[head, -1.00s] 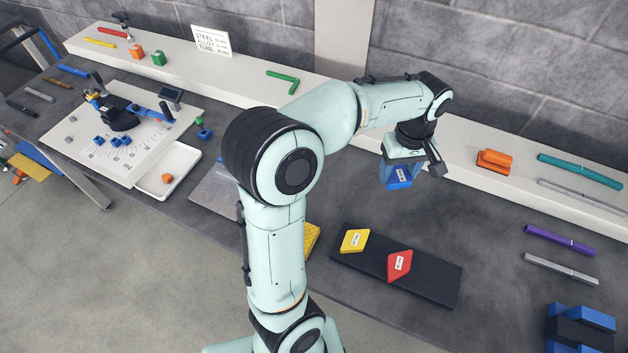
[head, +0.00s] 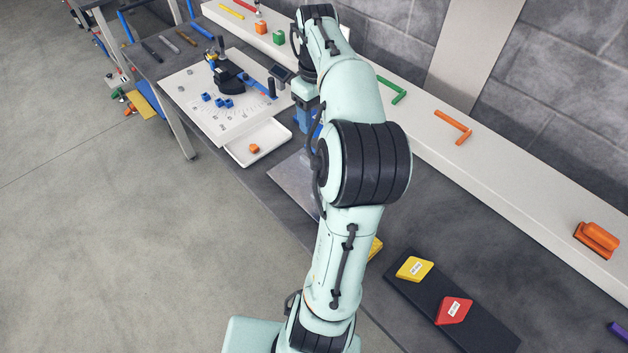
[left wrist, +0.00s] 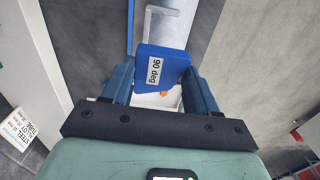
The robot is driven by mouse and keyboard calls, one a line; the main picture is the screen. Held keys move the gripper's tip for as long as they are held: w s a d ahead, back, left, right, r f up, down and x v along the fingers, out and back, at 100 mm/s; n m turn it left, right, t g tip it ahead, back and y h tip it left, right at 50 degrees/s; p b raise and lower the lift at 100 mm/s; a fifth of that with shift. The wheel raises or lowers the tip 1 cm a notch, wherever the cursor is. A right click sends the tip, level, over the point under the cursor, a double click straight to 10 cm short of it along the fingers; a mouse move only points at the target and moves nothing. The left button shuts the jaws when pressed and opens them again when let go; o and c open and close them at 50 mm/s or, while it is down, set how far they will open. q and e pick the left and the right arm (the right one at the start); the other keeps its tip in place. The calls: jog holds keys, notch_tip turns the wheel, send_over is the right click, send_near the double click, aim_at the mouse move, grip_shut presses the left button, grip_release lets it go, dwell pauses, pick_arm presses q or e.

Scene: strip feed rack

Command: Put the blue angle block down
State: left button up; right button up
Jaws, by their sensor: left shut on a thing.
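The blue angle block (left wrist: 158,66), labelled "90 deg", sits between the two fingers of my left gripper (left wrist: 160,88) in the left wrist view. The gripper is shut on it. In the head view my left gripper (head: 306,117) is at the back of the bench, right of the white tray, partly hidden by my own arm. Only a sliver of the blue block (head: 316,131) shows there. A yellow angle block (head: 414,268) and a red angle block (head: 454,310) lie on a dark mat (head: 488,337) at lower right. My right gripper is not in view.
A white tray (head: 272,130) holds an orange block (head: 254,148). Left of it is a white angle-marked board (head: 190,88) with blue pieces. A grey metal plate (head: 292,184) lies beside the tray, partly behind my arm. A raised white shelf (head: 500,190) runs along the wall.

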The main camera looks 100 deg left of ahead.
pick_arm(q)
jog(key=shift+s+f+b, duration=0.15)
jog(key=shift+f+b, duration=1.15)
jog(key=shift+f, duration=8.6)
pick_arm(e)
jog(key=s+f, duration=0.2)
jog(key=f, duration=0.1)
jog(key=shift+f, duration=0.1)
pick_arm(q)
jog(key=shift+f, duration=0.4)
jog(key=o, duration=1.1)
jog(key=shift+c, duration=0.2)
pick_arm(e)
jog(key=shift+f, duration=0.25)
